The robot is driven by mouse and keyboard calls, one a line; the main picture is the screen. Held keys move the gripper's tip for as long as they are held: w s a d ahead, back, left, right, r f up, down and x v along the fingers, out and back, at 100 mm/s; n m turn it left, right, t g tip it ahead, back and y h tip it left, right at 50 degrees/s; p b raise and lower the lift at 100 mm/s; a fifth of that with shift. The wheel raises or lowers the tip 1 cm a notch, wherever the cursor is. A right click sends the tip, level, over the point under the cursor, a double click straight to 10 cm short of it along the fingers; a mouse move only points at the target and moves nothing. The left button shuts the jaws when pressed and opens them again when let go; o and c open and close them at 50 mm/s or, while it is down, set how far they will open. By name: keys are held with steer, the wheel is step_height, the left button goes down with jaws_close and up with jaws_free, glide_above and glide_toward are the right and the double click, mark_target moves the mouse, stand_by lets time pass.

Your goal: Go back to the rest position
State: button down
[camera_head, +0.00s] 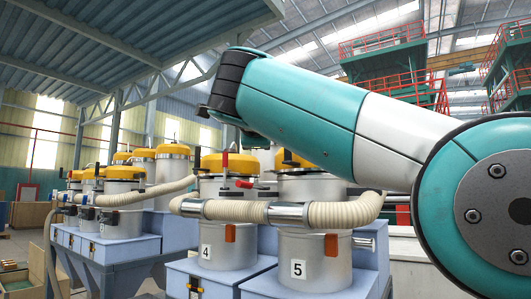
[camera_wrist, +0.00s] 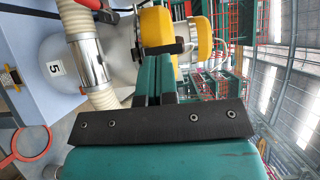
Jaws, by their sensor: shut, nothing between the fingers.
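My gripper (camera_wrist: 153,80) shows in the wrist view, with its two green fingers together and nothing between them. Its fingers point up the picture, over a grey cylinder numbered 5 and yellow caps (camera_wrist: 156,28). I cannot tell whether they touch anything. In the head view my teal and white arm reaches from the lower right up to the left and bends down at a dark joint. The gripper itself cannot be made out there. The grey cylinder 5 (camera_head: 312,250) and the grey cylinder 4 (camera_head: 222,245) stand below and behind the arm.
A ribbed beige hose (camera_head: 335,212) with metal clamps runs across the fronts of the cylinders. More yellow-capped units (camera_head: 122,200) stand at the left. Red-railed platforms (camera_head: 390,60) rise behind. An orange ring (camera_wrist: 32,143) shows low in the wrist view.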

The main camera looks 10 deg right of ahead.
steer(key=s+d+f+n+g+y+b, duration=0.1)
steer(key=s+d+f+n+g+y, duration=0.15)
steer(key=f+n, duration=0.5)
steer(key=s+d+f+n+g+y+b, duration=0.1)
steer(key=s+f+n+g, duration=0.2)
steer(key=f, duration=0.7)
steer(key=s+d+f+n+g+y+b, duration=0.1)
steer(key=s+d+f+n+g, duration=0.15)
steer(key=f+n, duration=0.5)
steer(key=s+d+f+n+g, duration=0.2)
steer(key=s+f+n+g, duration=0.2)
steer(key=s+f, duration=0.6)
steer(key=s+d+f+n+g+y+b, duration=0.1)
steer(key=s+d+f+n+g, duration=0.2)
steer(key=s+f+g, duration=0.3)
steer(key=s+f+n, duration=0.1)
steer(key=s+f, duration=0.4)
steer(key=s, duration=0.5)
steer(key=shift+f, duration=0.15)
steer(key=shift+y, duration=0.25)
